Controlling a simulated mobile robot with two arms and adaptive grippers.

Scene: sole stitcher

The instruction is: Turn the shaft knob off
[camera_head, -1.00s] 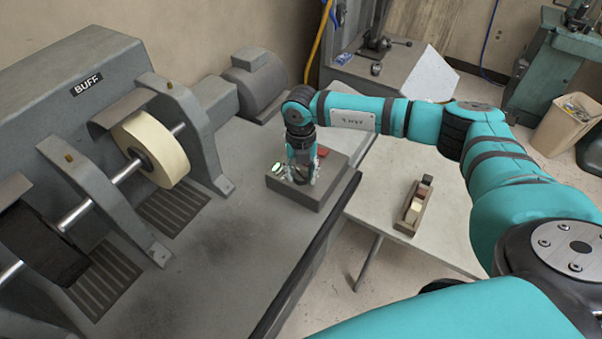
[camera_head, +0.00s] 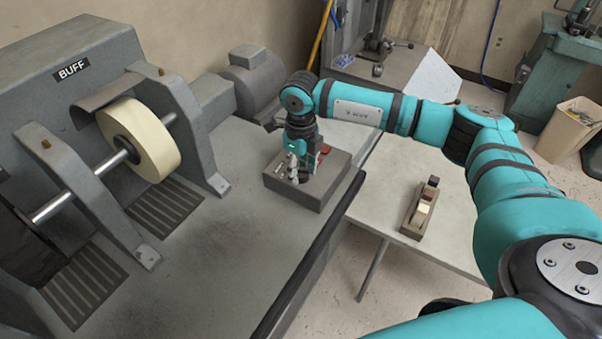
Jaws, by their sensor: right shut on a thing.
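A grey control box (camera_head: 322,192) sits at the right front edge of the machine bench. My right gripper (camera_head: 299,176) points down over its top and is shut on the shaft knob, which the fingers hide. A red part (camera_head: 325,149) shows on the box just behind and to the right of the gripper. How the knob is turned cannot be seen. My left gripper is out of view.
The buffing machine (camera_head: 75,95) with its pale wheel (camera_head: 152,140) and shaft stands at left. A grey motor (camera_head: 252,78) is behind the box. A side table (camera_head: 385,205) at right carries a small wooden block holder (camera_head: 412,222).

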